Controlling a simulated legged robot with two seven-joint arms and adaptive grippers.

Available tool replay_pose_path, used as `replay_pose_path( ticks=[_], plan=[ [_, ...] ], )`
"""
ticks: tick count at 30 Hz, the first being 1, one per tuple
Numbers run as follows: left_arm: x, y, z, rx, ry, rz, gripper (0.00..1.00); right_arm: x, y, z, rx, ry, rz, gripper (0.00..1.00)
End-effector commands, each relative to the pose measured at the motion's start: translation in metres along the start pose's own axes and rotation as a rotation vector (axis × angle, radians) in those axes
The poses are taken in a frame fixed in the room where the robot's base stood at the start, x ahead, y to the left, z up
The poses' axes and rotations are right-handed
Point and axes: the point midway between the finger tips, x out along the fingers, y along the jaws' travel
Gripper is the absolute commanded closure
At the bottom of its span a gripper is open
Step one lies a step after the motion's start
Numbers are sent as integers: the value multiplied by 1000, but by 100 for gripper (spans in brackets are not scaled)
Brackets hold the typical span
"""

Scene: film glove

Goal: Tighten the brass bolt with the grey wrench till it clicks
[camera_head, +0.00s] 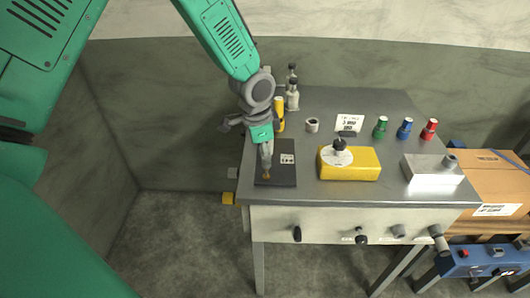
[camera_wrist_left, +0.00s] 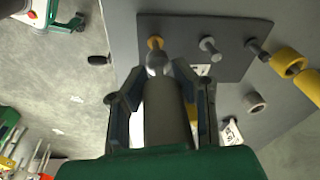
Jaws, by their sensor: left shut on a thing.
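My left gripper (camera_head: 265,150) points down over the left part of the workbench. In the left wrist view its fingers (camera_wrist_left: 160,95) are shut around the grey wrench (camera_wrist_left: 166,115), a thick grey cylinder with a rounded tip. The wrench (camera_head: 266,162) stands out below the gripper in the head view. The brass bolt (camera_wrist_left: 155,42) shows just past the wrench tip, on a dark plate (camera_wrist_left: 185,28); it also shows in the head view (camera_head: 266,178). The tip appears at the bolt; whether it is fully seated I cannot tell. My right gripper is in neither view.
Two grey bolts (camera_wrist_left: 210,45) stand on the same plate. On the bench (camera_head: 310,195) are a yellow box with a black knob (camera_head: 350,164), a grey ring (camera_head: 312,125), a yellow cylinder (camera_head: 280,115), coloured bottles (camera_head: 405,128) and a metal block (camera_head: 432,170). A cardboard box (camera_head: 490,180) stands right.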

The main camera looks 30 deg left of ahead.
Motion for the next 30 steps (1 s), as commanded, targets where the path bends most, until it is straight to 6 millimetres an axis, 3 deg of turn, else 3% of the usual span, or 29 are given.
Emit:
replay_pose_path(
  ticks=[30],
  plan=[
    [13, 0, 2, 0, 0, -2, 100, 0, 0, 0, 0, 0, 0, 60]
  ],
)
